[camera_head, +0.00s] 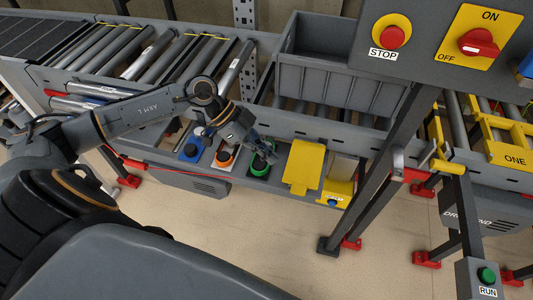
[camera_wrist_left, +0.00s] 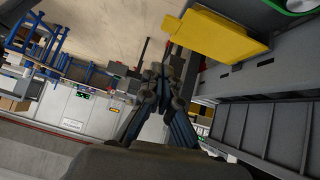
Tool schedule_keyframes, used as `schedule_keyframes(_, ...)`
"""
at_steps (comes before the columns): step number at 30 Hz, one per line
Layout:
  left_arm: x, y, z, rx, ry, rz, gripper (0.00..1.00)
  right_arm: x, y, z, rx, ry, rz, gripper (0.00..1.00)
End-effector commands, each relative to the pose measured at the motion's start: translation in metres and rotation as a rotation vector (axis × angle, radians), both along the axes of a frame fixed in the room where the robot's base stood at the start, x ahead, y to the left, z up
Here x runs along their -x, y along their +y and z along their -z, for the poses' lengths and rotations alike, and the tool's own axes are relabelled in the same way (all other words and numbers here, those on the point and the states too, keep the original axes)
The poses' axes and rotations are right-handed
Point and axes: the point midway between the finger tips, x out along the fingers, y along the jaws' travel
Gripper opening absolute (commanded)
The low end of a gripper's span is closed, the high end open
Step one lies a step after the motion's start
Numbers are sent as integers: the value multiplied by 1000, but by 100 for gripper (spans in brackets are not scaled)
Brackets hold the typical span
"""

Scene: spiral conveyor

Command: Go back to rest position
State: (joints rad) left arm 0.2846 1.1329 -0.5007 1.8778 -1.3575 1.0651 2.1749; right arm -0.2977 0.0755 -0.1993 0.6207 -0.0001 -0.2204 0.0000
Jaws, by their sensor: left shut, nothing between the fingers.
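My left arm comes in from the left in the head view. Its gripper (camera_head: 268,158) hangs beside the green button (camera_head: 262,162) on the conveyor's front ledge. Whether it touches the button cannot be told. In the left wrist view the left gripper (camera_wrist_left: 165,72) has its fingers together with nothing between them. A blue button (camera_head: 191,150) and an orange button (camera_head: 223,156) sit to the left of the green one. My right gripper is in neither view.
A grey crate (camera_head: 322,82) stands on the roller conveyor (camera_head: 150,55). A yellow flap (camera_head: 304,166) is right of the green button. A dark post holds a panel with a red STOP button (camera_head: 393,37). Open floor (camera_head: 240,235) lies in front.

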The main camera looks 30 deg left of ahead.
Motion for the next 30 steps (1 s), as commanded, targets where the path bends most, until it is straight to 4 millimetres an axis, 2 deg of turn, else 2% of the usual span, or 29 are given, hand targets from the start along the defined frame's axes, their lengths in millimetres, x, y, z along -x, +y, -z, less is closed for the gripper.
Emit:
schedule_keyframes(3, 2, 4, -4, -1, 1, 2, 0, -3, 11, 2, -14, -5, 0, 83)
schedule_keyframes(8, 2, 4, -6, 3, -1, 3, 0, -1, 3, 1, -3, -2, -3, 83)
schedule_keyframes(10, 1, -3, -7, 27, -19, 7, 0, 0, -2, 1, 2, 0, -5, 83)
schedule_keyframes(11, 0, -10, -9, 50, -36, 9, 0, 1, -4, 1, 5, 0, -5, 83)
schedule_keyframes(14, -7, -46, -24, 188, -148, 11, 0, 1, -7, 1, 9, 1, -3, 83)
schedule_keyframes(15, -11, -64, -35, 265, -214, 0, 0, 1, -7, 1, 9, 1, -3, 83)
schedule_keyframes(18, -26, -101, -70, 465, -406, -94, 0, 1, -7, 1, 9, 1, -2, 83)
schedule_keyframes(20, -36, -110, -92, 559, -513, -195, 0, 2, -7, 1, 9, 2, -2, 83)
schedule_keyframes(22, -48, -110, -111, 630, -618, -343, 0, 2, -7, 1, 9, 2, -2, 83)
schedule_keyframes(25, -63, -92, -122, 654, -715, -593, 0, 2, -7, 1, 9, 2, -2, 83)
schedule_keyframes(28, -69, -62, -111, 588, -738, -856, 0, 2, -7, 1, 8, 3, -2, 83)
schedule_keyframes(30, -66, -40, -91, 493, -704, -1027, 0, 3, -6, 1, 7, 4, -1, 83)
